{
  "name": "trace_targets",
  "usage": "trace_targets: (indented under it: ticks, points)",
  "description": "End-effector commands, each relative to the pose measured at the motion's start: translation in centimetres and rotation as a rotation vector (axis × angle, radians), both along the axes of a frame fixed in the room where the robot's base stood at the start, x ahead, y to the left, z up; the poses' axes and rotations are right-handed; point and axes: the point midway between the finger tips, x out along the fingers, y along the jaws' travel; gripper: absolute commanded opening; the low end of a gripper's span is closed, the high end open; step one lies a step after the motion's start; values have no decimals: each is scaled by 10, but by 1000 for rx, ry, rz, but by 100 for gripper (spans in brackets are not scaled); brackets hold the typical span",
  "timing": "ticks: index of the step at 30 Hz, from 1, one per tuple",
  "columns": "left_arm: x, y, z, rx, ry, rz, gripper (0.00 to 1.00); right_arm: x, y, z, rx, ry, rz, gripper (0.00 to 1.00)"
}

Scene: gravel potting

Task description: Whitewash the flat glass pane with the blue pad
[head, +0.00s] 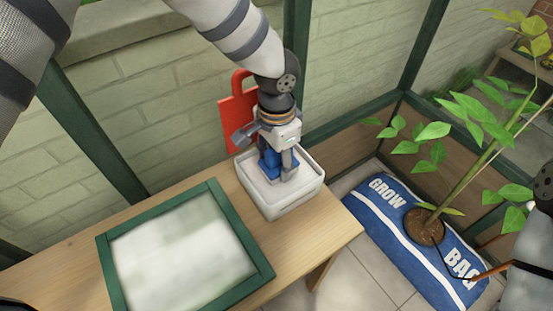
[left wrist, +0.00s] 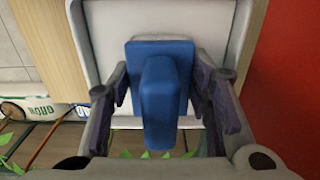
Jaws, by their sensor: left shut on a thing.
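The flat glass pane (head: 180,255) lies in a green frame (head: 262,262) on the wooden bench and looks cloudy white, uneven in places. A white tray (head: 310,197) stands at the bench's right end. My left gripper (head: 278,168) points down into the tray, shut on the blue pad (head: 272,158). In the left wrist view the pad (left wrist: 160,95) sits by its raised grip between my left fingers (left wrist: 163,110), above the pale tray floor (left wrist: 220,22). I cannot tell whether the pad touches the floor. My right gripper is not in view.
A red board with a handle (head: 236,108) stands behind the tray, close to my left wrist. A blue grow bag (head: 392,225) with a tall leafy plant (head: 475,150) lies on the floor to the right. Bare bench (head: 215,180) lies between frame and tray.

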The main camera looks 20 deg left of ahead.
Motion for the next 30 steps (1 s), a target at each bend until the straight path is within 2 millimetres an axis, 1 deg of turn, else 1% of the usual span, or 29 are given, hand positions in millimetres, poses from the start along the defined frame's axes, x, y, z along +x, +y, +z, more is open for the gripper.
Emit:
trace_targets:
  ticks: [14, 30]
  points:
    - [-1, 0, -1, 0, 2, -1, 23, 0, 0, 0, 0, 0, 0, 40]
    - [1, 0, 57, -1, -7, 0, 23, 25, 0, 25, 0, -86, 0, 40]
